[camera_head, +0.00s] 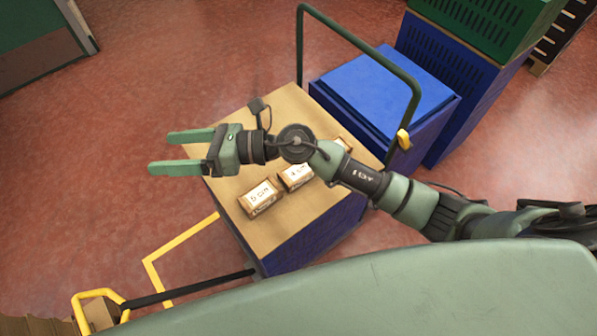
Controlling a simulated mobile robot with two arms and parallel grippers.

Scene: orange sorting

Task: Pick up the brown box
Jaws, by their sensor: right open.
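Several small brown boxes with white labels stand in a row on the tan top of a blue cart (225,198). The nearest brown box (261,198) is fully in view. A second brown box (296,175) stands behind it, and a third (344,143) is mostly hidden by my right arm. My right gripper (170,152) is open and empty. It reaches across above the cart and points left, past the cart top's left edge, apart from the boxes. My left gripper is not in view.
A green-black rail (302,45) arches over the cart's far side. Blue crates (385,85) and a green crate (490,20) stand behind it. Yellow bars (180,238) and another brown box (101,313) are at lower left. Red floor is free at left.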

